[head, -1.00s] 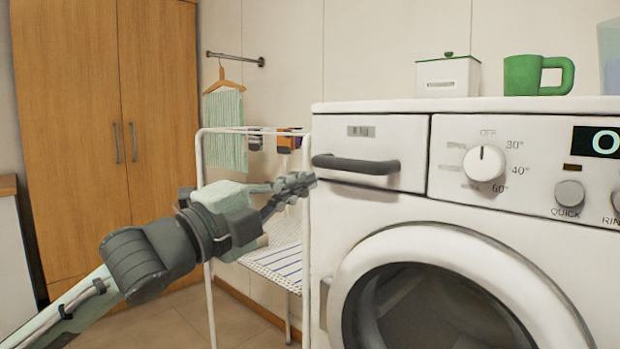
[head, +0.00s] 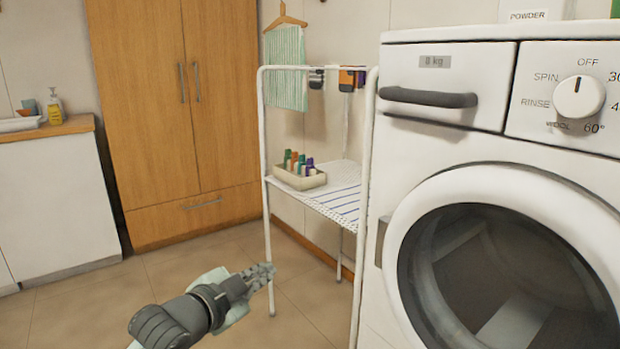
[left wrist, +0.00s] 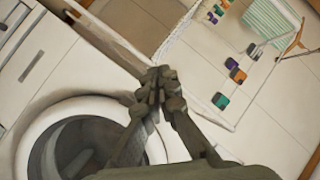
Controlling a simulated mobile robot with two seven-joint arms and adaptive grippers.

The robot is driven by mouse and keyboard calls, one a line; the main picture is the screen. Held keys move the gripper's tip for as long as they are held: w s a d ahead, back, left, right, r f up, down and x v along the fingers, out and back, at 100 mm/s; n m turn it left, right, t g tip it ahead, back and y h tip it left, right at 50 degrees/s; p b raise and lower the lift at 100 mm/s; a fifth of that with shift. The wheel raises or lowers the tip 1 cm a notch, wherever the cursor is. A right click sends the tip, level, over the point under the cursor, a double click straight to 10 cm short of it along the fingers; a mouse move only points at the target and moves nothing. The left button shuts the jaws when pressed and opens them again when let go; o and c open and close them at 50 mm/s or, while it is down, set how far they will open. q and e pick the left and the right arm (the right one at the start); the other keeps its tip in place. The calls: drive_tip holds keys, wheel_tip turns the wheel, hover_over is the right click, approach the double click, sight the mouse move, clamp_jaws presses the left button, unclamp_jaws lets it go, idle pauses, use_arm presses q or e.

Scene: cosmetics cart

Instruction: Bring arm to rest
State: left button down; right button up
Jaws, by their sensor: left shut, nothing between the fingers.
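My left gripper (head: 262,276) is low in the head view, over the tiled floor and in front of the white rack. It is shut and holds nothing. In the left wrist view its fingertips (left wrist: 158,84) meet in the middle of the picture, with the washing machine behind them. My right gripper does not show in either view.
The washing machine (head: 440,154), its round door closed, stands at the right. The white rack (head: 268,165) beside it bears a tray (head: 298,180) of small bottles. A wooden wardrobe (head: 140,110) and a white cabinet (head: 60,205) stand behind. Floor between is clear.

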use_arm(q)
drive_tip(key=s+a+f+n+g+y, duration=0.2)
drive_tip(key=s+a+f, duration=0.1)
drive_tip(key=f, duration=0.5)
drive_tip(key=s+a+f+n+g+y, duration=0.1)
drive_tip(key=s+a+f+n, duration=0.25)
drive_tip(key=f, duration=0.45)
drive_tip(key=s+a+f+n+g+y, duration=0.2)
drive_tip(key=s+a+f, duration=0.15)
drive_tip(key=f, duration=0.35)
drive_tip(key=s+a+f+n+g+y, duration=0.1)
drive_tip(key=s+a+f+n+g, duration=0.1)
drive_tip(key=s+a+f, duration=0.2)
drive_tip(key=s+a+f+n+g+y, duration=0.1)
drive_tip(key=s+a+f+n+g, duration=0.1)
drive_tip(key=s+f, duration=0.9)
drive_tip(key=s+a+g, duration=0.1)
drive_tip(key=s+a, duration=0.1)
drive_tip(key=s, duration=0.3)
drive_tip(key=shift+s+f+y, duration=0.15)
drive_tip(key=shift+f+y, duration=0.1)
drive_tip(key=shift+y, duration=0.05)
drive_tip(key=shift+a, duration=0.1)
